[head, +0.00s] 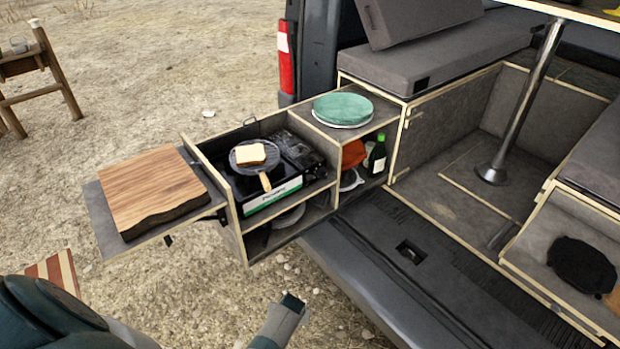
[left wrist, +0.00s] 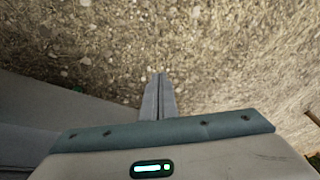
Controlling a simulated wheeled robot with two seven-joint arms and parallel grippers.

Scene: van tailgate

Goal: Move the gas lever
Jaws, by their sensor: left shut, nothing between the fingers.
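The gas stove (head: 275,196) sits in the pull-out kitchen box, with a white and green label on its front. I cannot make out the gas lever; it is too small or hidden. A pan (head: 255,157) with a slice of bread (head: 250,153) stands on the stove, its handle toward the front. My left gripper (head: 292,304) is low over the gravel in front of the box, well apart from the stove. In the left wrist view its fingers (left wrist: 160,80) are shut with nothing between them. My right gripper is not in view.
A wooden cutting board (head: 152,188) lies on the side shelf left of the stove. Green plates (head: 343,108) sit on the box top at the right, with a green bottle (head: 377,155) below. The van's bumper (head: 365,275) lies to the right.

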